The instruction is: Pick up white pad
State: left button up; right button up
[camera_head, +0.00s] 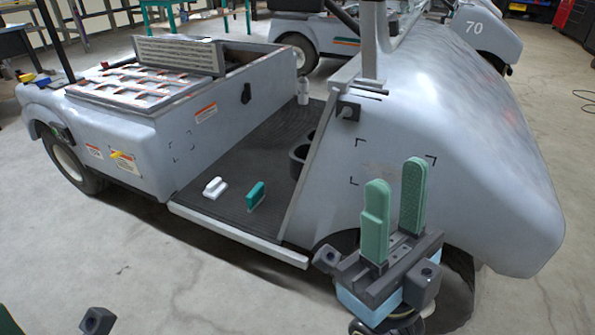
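A white pad (215,187) with a raised grip lies on the dark ribbed floor of the grey cart, near its front sill. A teal pad (256,195) stands just to its right, apart from it. My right gripper (397,185) is at the lower right, in front of the cart's rounded body. Its two green fingers point up with a gap between them, and nothing is held. My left gripper (8,322) shows only as a bit of green at the lower left corner, so its opening is hidden. Both grippers are apart from the white pad.
The cart's floor (240,170) is bounded by a pale sill (238,237), a left box wall and a slanted right panel (312,160). A white bottle (303,91) stands at the back, with dark round holders (299,160) at the right. Concrete floor in front is clear.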

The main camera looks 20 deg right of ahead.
aim_at(217, 187)
jog(key=u, duration=1.15)
jog(key=i, duration=1.9)
jog(key=z, duration=3.25)
jog(key=i, duration=0.5)
